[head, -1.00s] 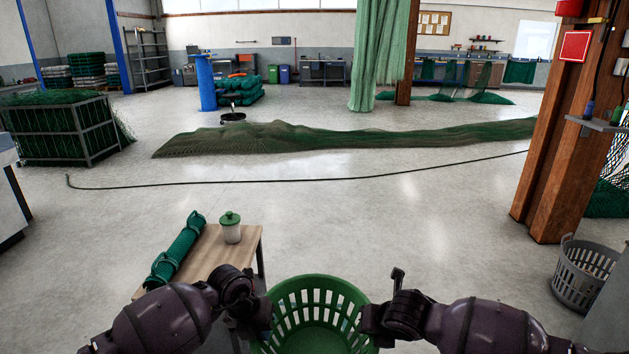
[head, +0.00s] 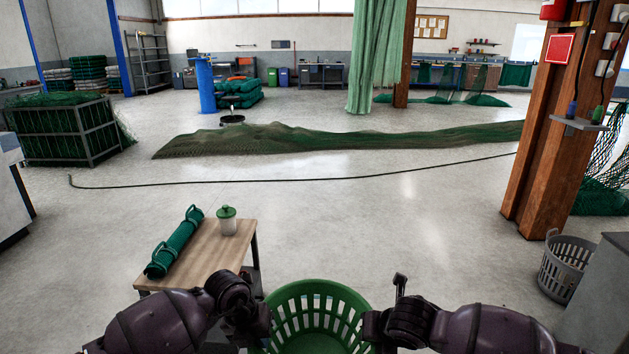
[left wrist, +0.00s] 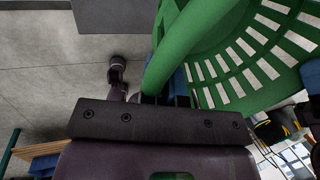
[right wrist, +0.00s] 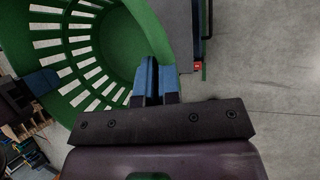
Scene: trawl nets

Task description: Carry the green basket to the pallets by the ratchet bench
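The green basket (head: 319,291), round with slotted walls, is at the bottom middle of the head view between my two arms. My left gripper (head: 265,325) is at its left rim; in the left wrist view the rim (left wrist: 172,50) runs in between the fingers. My right gripper (head: 370,327) is at its right rim; in the right wrist view the blue-padded fingers (right wrist: 156,82) straddle the rim (right wrist: 150,35). Both look shut on the basket. Its lower part is cut off in the head view. Dark green stacks (head: 88,72) stand at the far left; any pallets under them are unclear.
A small wooden table (head: 215,254) with a green roll and lidded jar stands close ahead on the left. A wooden post (head: 548,150) and grey basket (head: 566,268) are on the right. A rope (head: 240,184) and long net (head: 330,140) lie across the floor.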

